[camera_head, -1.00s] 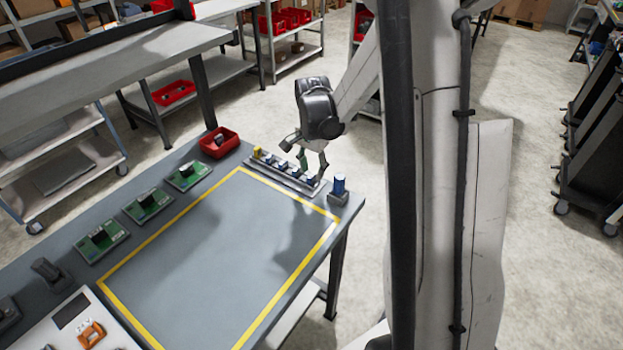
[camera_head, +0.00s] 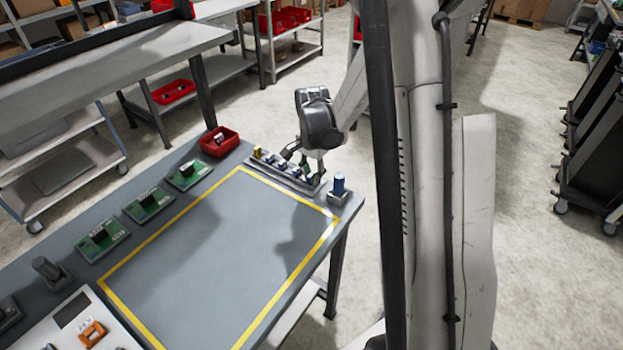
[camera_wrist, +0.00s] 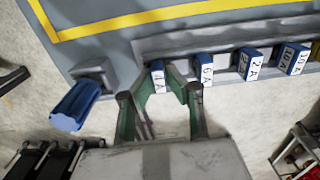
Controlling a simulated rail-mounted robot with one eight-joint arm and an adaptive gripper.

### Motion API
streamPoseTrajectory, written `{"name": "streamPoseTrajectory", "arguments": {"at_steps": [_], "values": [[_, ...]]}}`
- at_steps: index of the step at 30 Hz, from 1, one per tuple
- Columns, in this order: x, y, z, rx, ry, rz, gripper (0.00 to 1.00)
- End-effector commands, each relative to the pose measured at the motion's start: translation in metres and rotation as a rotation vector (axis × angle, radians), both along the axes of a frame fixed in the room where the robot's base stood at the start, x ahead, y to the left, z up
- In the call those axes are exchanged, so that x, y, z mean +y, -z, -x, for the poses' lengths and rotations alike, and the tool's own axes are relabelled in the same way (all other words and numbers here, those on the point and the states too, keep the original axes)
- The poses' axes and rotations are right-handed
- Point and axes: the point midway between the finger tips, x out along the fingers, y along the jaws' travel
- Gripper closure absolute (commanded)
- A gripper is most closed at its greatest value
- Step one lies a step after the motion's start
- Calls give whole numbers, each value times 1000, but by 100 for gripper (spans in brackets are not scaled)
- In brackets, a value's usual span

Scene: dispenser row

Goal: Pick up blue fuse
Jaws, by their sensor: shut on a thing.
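Several blue fuses with white labels stand in a row in the grey holder (camera_wrist: 225,40) at the table's edge. The wrist view shows one marked 4 A (camera_wrist: 158,80) at the row's left end, then one marked 6 A (camera_wrist: 207,71) and one marked 2 A (camera_wrist: 251,66). My gripper (camera_wrist: 163,77) has its green-padded fingers shut on the 4 A blue fuse, still at the holder. In the head view my gripper (camera_head: 305,170) is low over the right part of the holder (camera_head: 268,172) and partly hides the row.
A blue cylinder (camera_head: 339,184) stands on a small grey base just beside the holder; it also shows in the wrist view (camera_wrist: 75,105). A red bin (camera_head: 219,142) and green circuit boards (camera_head: 187,175) line the table's far side. The yellow-framed area (camera_head: 225,250) is clear.

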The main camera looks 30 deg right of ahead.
Motion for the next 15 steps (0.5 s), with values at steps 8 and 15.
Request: {"name": "streamPoseTrajectory", "arguments": {"at_steps": [8,15], "values": [[0,-3,0,0,0,0,100],[0,-24,0,0,0,0,100]]}}
